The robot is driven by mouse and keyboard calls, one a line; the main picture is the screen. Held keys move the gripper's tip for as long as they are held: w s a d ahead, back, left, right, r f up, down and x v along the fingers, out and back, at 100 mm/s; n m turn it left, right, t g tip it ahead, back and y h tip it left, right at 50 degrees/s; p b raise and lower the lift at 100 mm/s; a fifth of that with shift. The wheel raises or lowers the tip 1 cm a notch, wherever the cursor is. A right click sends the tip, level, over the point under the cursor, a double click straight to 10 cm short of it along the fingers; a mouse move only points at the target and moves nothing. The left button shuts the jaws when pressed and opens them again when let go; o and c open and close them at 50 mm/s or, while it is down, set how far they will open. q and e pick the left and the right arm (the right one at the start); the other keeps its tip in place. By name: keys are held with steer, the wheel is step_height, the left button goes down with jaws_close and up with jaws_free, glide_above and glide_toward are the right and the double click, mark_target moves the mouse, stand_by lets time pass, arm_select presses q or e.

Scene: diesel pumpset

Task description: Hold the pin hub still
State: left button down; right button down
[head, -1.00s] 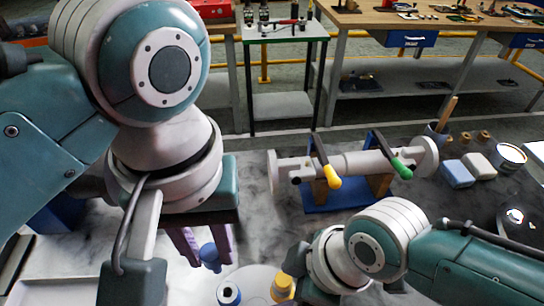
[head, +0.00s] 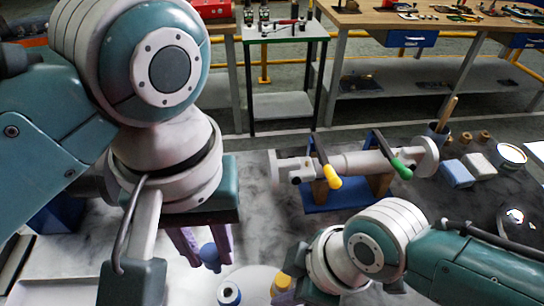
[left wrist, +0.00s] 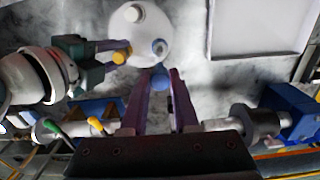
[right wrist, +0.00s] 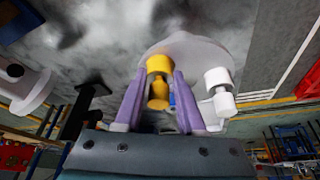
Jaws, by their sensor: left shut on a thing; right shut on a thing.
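The pin hub is a pale round disc (left wrist: 140,38) carrying a yellow collar (right wrist: 160,64), a white collar (right wrist: 217,77) and a blue collar (head: 229,293). My right gripper (right wrist: 158,88) is shut on the yellow knobbed piece at the yellow collar; in the head view my arm hides most of it. My left gripper (left wrist: 161,78) is shut on a blue round-headed piece (head: 209,253). That blue piece appears apart from the blue collar, on the side towards my left gripper. Its lower end is partly hidden by the purple fingers.
A grey pipe assembly (head: 350,164) with yellow and green handles rests on a blue stand (head: 327,197) behind. Blue and white blocks and a tin (head: 511,155) stand at the right. A pale tray (left wrist: 262,28) lies beside the hub. Workbenches stand further back.

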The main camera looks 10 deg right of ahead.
stand_by(0.8)
steer(key=c, duration=0.7)
jaws_free()
steer(key=shift+o, duration=0.2)
jaws_close()
stand_by(1.2)
